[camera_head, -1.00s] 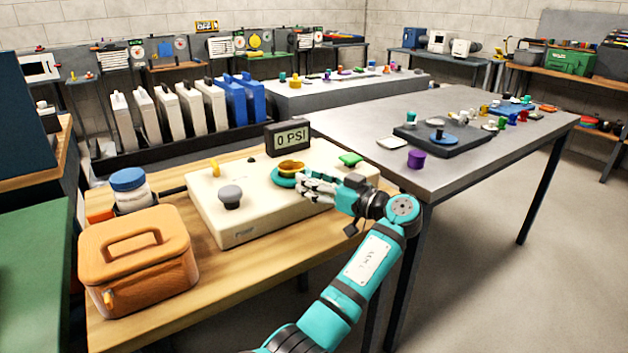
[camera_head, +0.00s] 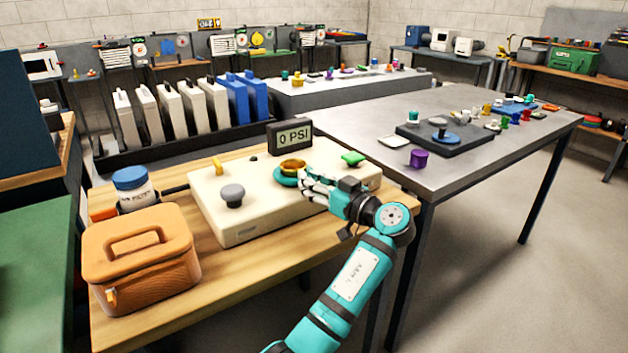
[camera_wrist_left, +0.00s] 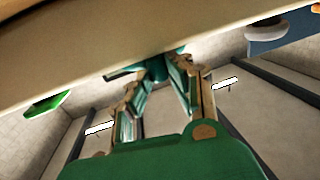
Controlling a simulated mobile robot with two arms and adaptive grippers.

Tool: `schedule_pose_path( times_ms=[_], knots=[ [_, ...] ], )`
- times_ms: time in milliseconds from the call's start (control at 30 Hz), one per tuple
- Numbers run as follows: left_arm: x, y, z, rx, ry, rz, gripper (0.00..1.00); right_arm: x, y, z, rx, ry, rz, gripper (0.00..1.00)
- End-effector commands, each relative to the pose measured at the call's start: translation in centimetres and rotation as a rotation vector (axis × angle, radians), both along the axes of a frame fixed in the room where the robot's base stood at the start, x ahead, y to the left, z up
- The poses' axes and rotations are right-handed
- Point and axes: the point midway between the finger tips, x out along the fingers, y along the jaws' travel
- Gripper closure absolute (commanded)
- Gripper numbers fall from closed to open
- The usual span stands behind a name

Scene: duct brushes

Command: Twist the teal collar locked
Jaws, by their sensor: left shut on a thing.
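The teal collar (camera_head: 283,178) sits around a brass ring (camera_head: 292,165) on top of a cream panel box (camera_head: 250,231). My left gripper (camera_head: 306,186) reaches the collar from the right side and is shut on it. In the left wrist view, a teal part of the collar (camera_wrist_left: 153,70) shows between the fingertips of my left gripper (camera_wrist_left: 158,78), and the panel's edge hides the rest. A display (camera_head: 290,135) behind the collar reads 0 PSI. My right gripper is not in view.
A grey knob (camera_head: 232,194), a yellow handle (camera_head: 217,166) and a green knob (camera_head: 353,158) stand on the panel. An orange case (camera_head: 140,255) and a blue-lidded jar (camera_head: 131,180) stand at left. A metal table (camera_head: 470,165) adjoins at right.

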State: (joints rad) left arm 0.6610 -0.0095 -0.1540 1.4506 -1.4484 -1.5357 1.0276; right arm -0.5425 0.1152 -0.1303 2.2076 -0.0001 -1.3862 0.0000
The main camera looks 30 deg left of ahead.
Motion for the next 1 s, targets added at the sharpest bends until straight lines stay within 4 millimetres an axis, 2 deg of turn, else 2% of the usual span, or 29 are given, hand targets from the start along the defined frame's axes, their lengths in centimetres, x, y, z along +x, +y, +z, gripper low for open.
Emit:
schedule_pose_path(
  times_ms=[133, 167, 300, 667, 767, 1000],
  knots=[
    [0.0, 0.0, -0.1, 0.0, 0.001, 0.002, 1.0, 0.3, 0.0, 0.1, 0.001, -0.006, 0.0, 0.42],
    [0.0, 0.0, -0.1, 0.0, 0.001, 0.002, 0.78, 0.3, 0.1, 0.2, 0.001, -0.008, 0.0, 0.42],
    [0.0, 0.0, -0.1, 0.0, 0.001, 0.002, 0.59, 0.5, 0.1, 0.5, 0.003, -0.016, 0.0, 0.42],
    [-0.1, -0.5, -0.1, -0.001, 0.0, 0.0, 0.58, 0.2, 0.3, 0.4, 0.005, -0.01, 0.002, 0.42],
    [-0.3, -1.8, -0.1, 0.0, 0.001, -0.001, 0.58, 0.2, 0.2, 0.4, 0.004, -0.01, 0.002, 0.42],
    [-1.4, -6.8, -0.1, -0.002, 0.0, -0.002, 0.58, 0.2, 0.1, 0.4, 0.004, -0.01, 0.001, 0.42]
  ],
)
